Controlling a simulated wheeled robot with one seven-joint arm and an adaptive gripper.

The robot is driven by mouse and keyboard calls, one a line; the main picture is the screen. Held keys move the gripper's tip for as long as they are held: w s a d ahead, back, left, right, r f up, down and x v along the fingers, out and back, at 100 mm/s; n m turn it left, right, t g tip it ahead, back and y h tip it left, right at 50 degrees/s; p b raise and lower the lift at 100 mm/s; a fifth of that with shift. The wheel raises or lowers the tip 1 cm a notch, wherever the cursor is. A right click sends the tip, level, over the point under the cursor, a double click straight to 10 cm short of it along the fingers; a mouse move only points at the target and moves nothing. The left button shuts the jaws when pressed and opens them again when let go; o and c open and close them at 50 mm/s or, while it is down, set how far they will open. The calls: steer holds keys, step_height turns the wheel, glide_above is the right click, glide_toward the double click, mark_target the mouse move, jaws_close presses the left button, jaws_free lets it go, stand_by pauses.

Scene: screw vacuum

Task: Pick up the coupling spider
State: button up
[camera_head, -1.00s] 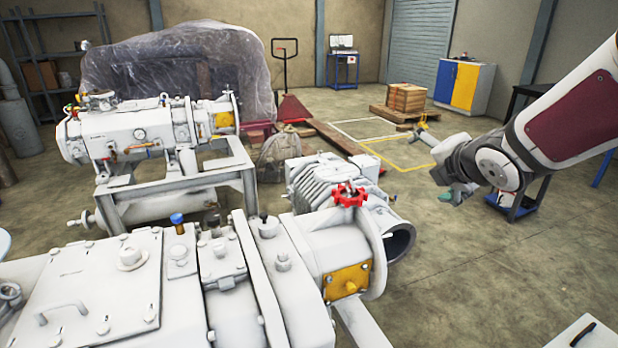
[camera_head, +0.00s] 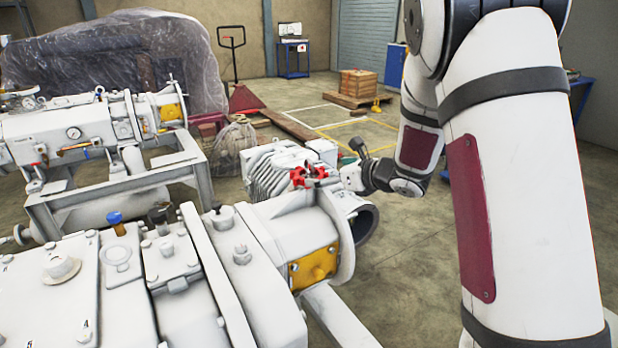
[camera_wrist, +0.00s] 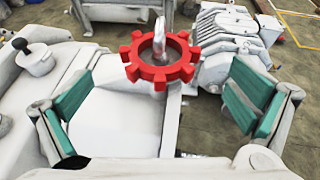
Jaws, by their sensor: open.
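The coupling spider is a red toothed ring (camera_head: 309,174) at the top of the near grey-white pump, beside its round end flange. In the wrist view the red ring (camera_wrist: 160,75) is at the upper middle, with a pale eye-shaped fitting showing through and above its hole. My gripper (camera_wrist: 162,105) is open, with one teal-padded finger at the left and one at the right. The ring lies ahead of the fingers, between them in the picture, and nothing is held. In the head view my gripper (camera_head: 350,168) is small and just right of the ring, its fingers hard to make out.
The near pump (camera_head: 175,270) fills the lower left, with bolts, a blue-capped fitting (camera_head: 115,220) and a yellow plate (camera_head: 314,268) on it. A ribbed grey unit (camera_head: 275,168) stands behind the ring. Open floor (camera_head: 410,270) lies to the right of the pump.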

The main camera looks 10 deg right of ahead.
mark_target(312, 175)
steer(key=shift+x, duration=3.45)
steer(key=shift+r, duration=0.1)
steer(key=shift+c, duration=0.2)
steer(key=c, duration=0.9)
